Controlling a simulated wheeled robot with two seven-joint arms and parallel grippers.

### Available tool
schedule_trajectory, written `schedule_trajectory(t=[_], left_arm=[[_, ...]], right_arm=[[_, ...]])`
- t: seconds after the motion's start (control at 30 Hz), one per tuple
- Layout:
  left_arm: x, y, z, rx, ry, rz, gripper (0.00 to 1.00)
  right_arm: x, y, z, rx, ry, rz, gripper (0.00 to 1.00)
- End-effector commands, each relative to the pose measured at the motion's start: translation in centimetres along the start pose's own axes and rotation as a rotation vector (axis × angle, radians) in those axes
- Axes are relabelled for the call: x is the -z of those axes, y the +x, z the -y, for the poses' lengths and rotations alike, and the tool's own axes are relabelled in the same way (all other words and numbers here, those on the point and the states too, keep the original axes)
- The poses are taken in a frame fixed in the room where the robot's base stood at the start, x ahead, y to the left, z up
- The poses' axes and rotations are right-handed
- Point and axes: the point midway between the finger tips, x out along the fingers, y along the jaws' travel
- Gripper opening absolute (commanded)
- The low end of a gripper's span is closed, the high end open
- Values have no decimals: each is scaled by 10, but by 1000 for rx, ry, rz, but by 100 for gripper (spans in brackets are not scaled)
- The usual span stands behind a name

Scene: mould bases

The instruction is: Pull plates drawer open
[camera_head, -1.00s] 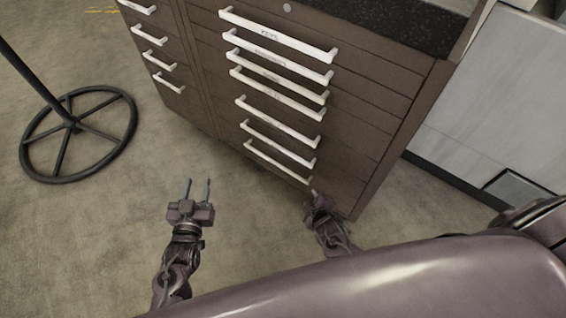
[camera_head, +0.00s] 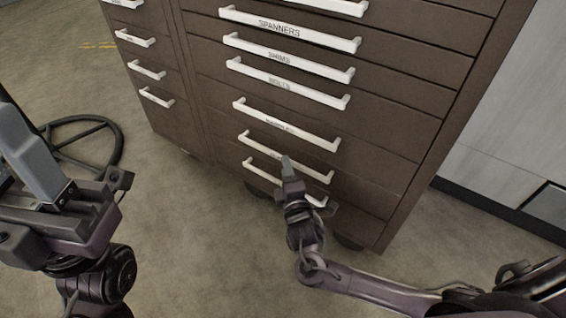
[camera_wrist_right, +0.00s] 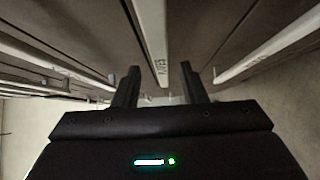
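The brown cabinet (camera_head: 385,170) has a right-hand column of drawers with white bar handles, all apparently closed. My right gripper (camera_head: 287,165) is at the second-lowest handle (camera_head: 316,173) in the head view, in front of it. In the right wrist view my right gripper (camera_wrist_right: 160,85) has its two dark fingers apart, with a white handle (camera_wrist_right: 152,40) between and beyond them. Its label is partly readable, ending in "ATES". Whether the fingers touch it is unclear. My left gripper (camera_head: 40,175) is large at the left edge, cut off; its finger gap is unclear.
Handles above carry labels such as SPANNERS (camera_head: 290,32), SHIMS (camera_head: 290,58) and BOLTS. The lowest handle (camera_head: 262,172) is close under my right gripper. A black ring-shaped stand base (camera_head: 95,128) is on the floor at left.

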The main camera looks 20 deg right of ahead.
Motion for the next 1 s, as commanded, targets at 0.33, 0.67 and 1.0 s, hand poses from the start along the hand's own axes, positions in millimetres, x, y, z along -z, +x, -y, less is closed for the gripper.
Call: schedule_trajectory(t=[0.33, 0.67, 1.0], left_arm=[[-1, -10, -1, -12, 5, -23, 36], [-1, -10, -1, -13, 5, -23, 36], [-1, -10, -1, -13, 5, -23, 36]], right_arm=[[0, 46, 2, 1, 1, 0, 38], [0, 50, 1, 2, 2, -1, 38], [0, 50, 1, 3, 2, -1, 0]])
